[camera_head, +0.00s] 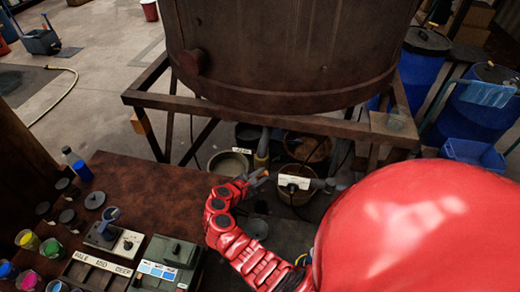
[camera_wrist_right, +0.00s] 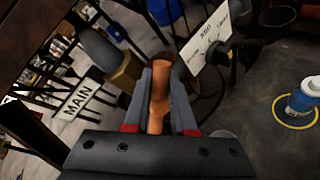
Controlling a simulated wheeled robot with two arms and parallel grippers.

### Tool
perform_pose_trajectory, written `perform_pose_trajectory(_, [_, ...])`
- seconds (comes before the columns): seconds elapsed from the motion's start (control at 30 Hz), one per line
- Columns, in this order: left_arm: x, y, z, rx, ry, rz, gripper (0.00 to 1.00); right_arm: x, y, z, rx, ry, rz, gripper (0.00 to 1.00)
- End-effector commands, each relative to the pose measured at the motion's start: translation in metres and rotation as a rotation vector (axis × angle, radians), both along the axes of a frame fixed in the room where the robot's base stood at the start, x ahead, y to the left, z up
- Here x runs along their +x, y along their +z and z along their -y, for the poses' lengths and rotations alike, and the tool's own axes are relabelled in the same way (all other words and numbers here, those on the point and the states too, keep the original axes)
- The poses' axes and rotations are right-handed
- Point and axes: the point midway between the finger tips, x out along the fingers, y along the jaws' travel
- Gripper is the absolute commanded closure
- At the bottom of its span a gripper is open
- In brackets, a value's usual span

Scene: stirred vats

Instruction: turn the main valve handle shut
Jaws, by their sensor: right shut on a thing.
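In the right wrist view, the orange-brown main valve handle (camera_wrist_right: 159,90) lies lengthwise between the two grey fingers of my right gripper (camera_wrist_right: 160,88), which is shut on it. A brass-coloured valve body (camera_wrist_right: 122,72) is just beyond, to the left, on a dark pipe. A white tag reading MAIN (camera_wrist_right: 78,100) is left of the handle. In the head view, my right gripper (camera_head: 260,177) is below the big rusty vat, near the brass pipe part (camera_head: 262,150); the handle is mostly hidden there. My left gripper is not in view.
The rusty vat (camera_head: 285,50) stands on a metal frame (camera_head: 250,120) above the gripper. A white dial plate (camera_head: 294,182) is close on the right. A brown bench (camera_head: 150,190) with paint pots and a control box (camera_head: 168,262) is left. A blue-and-white can (camera_wrist_right: 303,97) stands right.

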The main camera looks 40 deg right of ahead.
Motion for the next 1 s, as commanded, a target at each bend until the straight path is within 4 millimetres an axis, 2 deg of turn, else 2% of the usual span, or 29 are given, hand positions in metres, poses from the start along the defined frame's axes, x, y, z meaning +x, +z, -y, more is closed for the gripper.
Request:
perform_pose_trajectory(0.27, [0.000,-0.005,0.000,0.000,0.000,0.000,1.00,-0.004,-0.006,0.004,0.169,0.002,0.203,1.00])
perform_pose_trajectory(0.6, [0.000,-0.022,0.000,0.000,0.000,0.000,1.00,-0.006,-0.015,0.006,0.364,0.000,0.429,1.00])
perform_pose_trajectory(1.0, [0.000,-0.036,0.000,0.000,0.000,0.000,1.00,-0.007,-0.020,0.006,0.499,-0.002,0.584,1.00])
